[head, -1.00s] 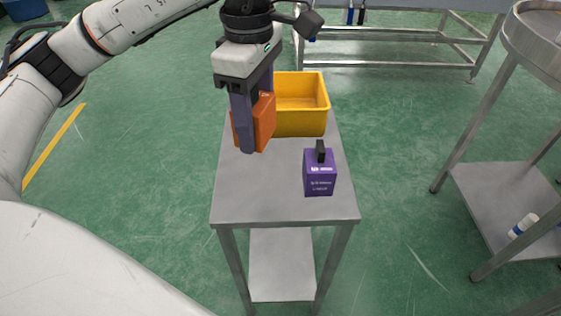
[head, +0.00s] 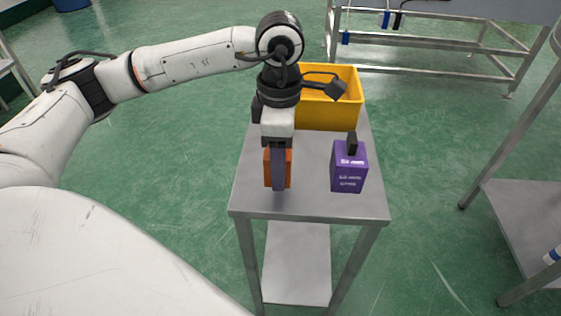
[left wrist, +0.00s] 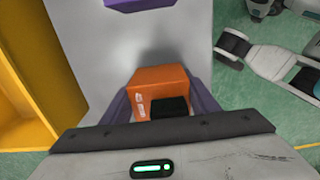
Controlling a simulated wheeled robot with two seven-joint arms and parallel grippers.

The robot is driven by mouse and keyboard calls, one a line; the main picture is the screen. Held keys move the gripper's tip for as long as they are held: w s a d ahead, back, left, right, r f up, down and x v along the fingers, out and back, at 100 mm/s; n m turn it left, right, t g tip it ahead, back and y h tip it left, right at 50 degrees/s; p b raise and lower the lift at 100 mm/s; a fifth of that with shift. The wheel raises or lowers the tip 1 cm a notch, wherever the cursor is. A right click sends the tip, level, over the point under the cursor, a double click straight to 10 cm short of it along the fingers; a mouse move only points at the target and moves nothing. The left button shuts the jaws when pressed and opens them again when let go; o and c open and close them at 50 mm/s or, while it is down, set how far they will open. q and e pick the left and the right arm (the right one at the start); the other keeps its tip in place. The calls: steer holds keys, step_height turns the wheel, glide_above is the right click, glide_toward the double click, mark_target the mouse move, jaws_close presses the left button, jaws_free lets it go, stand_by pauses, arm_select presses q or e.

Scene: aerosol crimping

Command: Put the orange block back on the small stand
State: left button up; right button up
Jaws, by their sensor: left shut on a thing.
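The orange block (head: 268,168) is between the fingers of my left gripper (head: 279,185), over the left half of the small metal stand (head: 305,205). My left gripper is shut on it and points down. In the left wrist view the orange block (left wrist: 160,86) shows its top with a black part, with a purple finger on each side. The block is low at the stand top; I cannot tell whether it touches the surface. My right gripper is not in view.
A purple box (head: 348,172) with a black top piece stands to the right on the stand. A yellow bin (head: 335,110) stands at the back of the stand. A metal table (head: 520,200) is at the right. The stand's front strip is clear.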

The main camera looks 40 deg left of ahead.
arm_select(q)
steer(key=shift+f, duration=0.2)
steer(key=o, duration=0.9)
steer(key=shift+f, duration=0.1)
steer(key=o, duration=0.4)
steer(key=shift+r, duration=0.2)
